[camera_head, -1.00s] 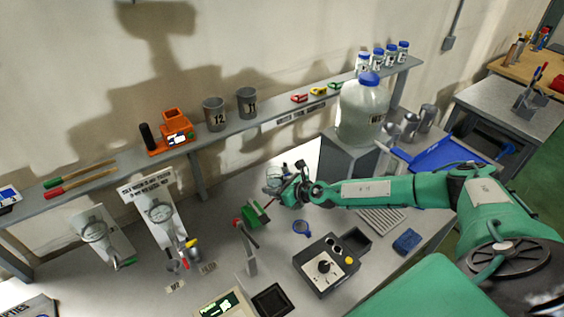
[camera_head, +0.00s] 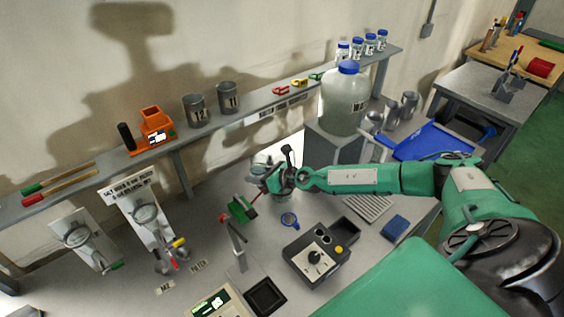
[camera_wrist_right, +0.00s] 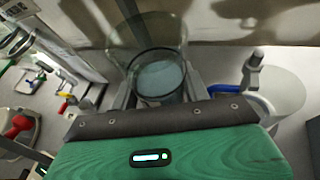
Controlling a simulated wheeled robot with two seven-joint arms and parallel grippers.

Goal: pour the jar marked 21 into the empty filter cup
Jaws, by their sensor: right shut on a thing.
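My right gripper (camera_head: 268,176) is shut on a clear glass vessel (camera_wrist_right: 157,75), held between its jaws in the right wrist view. The vessel's round rim or base shows pale inside, and no number on it can be read. In the head view it is small and partly hidden by the gripper, over the middle of the bench near a green block (camera_head: 241,208). I cannot make out a jar marked 21. Two grey cups marked 12 (camera_head: 194,110) and 11 (camera_head: 228,98) stand upright on the shelf. I cannot tell which thing is the filter cup. My left gripper is out of view.
A large blue-capped bottle (camera_head: 340,105) stands on a grey block behind my right arm. A black control box (camera_head: 315,257), a magnifier (camera_head: 289,221) and a blue tray (camera_head: 432,141) lie on the bench. Wall-panel stands (camera_head: 147,215) are at left.

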